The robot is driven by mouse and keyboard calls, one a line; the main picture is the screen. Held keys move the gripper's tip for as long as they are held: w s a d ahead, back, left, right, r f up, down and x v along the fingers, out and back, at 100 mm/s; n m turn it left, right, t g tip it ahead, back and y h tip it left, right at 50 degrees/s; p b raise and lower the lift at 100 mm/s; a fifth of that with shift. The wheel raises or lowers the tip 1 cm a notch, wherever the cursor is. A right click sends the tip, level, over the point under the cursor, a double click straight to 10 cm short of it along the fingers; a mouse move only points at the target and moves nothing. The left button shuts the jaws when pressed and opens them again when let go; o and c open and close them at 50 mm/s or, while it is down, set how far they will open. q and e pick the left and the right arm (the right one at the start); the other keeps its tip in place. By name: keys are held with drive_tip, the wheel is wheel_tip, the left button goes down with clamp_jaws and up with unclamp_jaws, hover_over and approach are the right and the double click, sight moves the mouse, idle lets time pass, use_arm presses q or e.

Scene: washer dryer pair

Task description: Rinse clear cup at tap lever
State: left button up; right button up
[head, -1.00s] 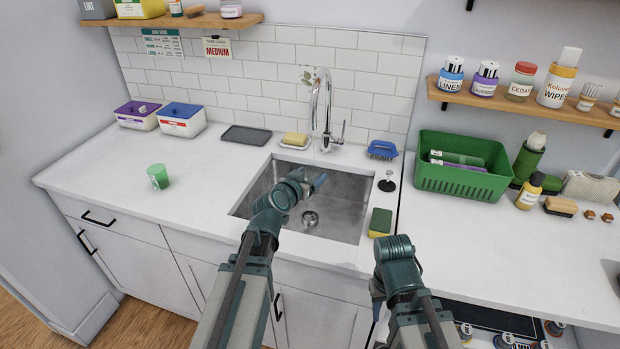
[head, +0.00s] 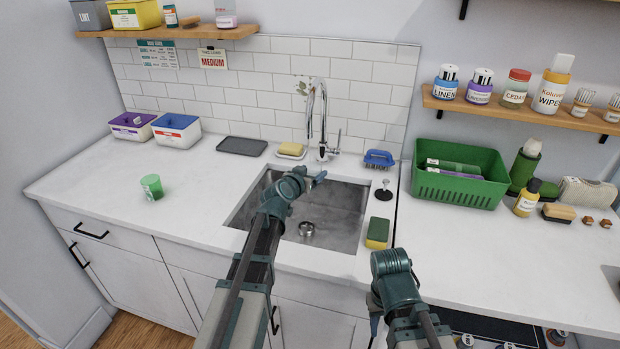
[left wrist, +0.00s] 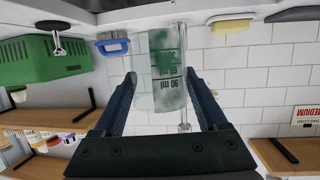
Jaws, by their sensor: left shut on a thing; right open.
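My left gripper (head: 314,181) is over the sink basin, in front of the tap. In the left wrist view the gripper (left wrist: 162,95) is shut on a clear cup (left wrist: 163,95) with dark ml markings. A green patch shows on or through the cup; I cannot tell which. The head view does not show the cup clearly. The chrome tap (head: 322,112) arches up behind the sink, with its tap lever (head: 336,145) at the right of its base. My right gripper (head: 374,303) is low in front of the counter, open, its fingers mostly hidden.
The steel sink (head: 345,215) has a drain at its bottom. A sponge (head: 377,232), a black stopper (head: 384,191) and a blue brush (head: 379,158) lie right of it. Soap (head: 291,149) sits behind. A green cup (head: 152,186) stands left. A green basket (head: 460,188) stands right.

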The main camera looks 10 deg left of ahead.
use_arm(q)
drive_tip(key=shift+w+a+f+b, duration=0.1)
drive_tip(key=shift+w+f+b, duration=0.15)
drive_tip(key=shift+w, duration=0.95)
drive_tip(key=shift+w+a+f+b, duration=0.15)
drive_tip(key=shift+w+f, duration=0.1)
drive_tip(key=shift+w, duration=0.95)
drive_tip(key=shift+d, duration=0.35)
drive_tip(key=shift+d, duration=0.3)
drive_tip(key=shift+a, duration=0.2)
drive_tip(key=shift+a, duration=0.4)
drive_tip(key=shift+s, duration=0.2)
approach(312, 168)
drive_tip(key=w+d+f, duration=0.2)
drive_tip(key=w+f, duration=0.1)
drive_tip(key=shift+w+d+f, duration=0.1)
drive_tip(key=shift+w+f, duration=0.1)
drive_tip(key=shift+f, duration=0.05)
idle(0.4)
